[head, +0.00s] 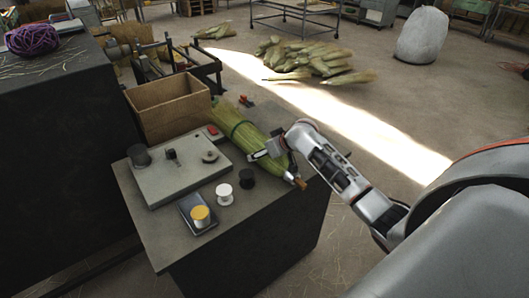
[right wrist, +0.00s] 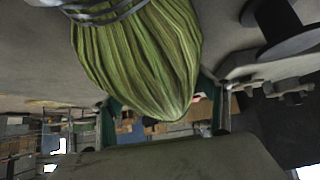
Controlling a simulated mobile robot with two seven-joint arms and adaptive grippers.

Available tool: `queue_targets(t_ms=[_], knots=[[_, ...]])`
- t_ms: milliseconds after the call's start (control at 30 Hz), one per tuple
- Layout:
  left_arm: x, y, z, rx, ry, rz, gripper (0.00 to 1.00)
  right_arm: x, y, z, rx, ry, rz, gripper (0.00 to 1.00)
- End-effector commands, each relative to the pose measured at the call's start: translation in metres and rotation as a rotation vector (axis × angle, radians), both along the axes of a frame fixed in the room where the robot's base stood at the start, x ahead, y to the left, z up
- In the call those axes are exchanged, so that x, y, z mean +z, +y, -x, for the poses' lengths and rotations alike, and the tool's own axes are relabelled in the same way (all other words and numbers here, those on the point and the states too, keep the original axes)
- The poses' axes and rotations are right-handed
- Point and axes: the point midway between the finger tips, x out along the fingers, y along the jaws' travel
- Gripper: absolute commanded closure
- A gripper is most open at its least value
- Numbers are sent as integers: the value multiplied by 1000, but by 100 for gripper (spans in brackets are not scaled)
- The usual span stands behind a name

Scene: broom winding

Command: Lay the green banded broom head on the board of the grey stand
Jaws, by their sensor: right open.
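A pale grey board (head: 165,190) lies on the bench to the left, carrying a black cylinder, a small dark post and a grey ring. My left gripper is not in view.
A brown open box (head: 168,105) stands behind the board. A white spool (head: 224,194), a black spool (head: 247,179) and a yellow-topped spool (head: 201,215) on a dark tray stand in front. Small red items lie behind. More broom bundles (head: 310,58) lie on the floor.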

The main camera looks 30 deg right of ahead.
Motion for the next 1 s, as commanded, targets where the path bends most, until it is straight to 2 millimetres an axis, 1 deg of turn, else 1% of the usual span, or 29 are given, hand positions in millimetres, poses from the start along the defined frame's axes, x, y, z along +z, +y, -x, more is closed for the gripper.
queue_targets(t_ms=[167,200,267,300,367,667,767,867,1000], knots=[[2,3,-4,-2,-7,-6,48,0,0,0,0,0,0,25],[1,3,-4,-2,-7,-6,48,0,0,0,0,0,0,36],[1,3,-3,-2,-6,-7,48,0,0,0,0,0,0,51],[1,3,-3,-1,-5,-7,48,0,0,0,0,0,0,62],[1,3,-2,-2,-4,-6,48,0,0,0,0,0,0,77],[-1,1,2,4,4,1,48,2,0,0,0,-3,0,77],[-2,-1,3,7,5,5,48,6,0,-1,-1,-4,0,77],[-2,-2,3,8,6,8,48,14,-1,-1,1,-5,2,77],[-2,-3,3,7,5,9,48,34,-1,-1,1,-7,2,77]])
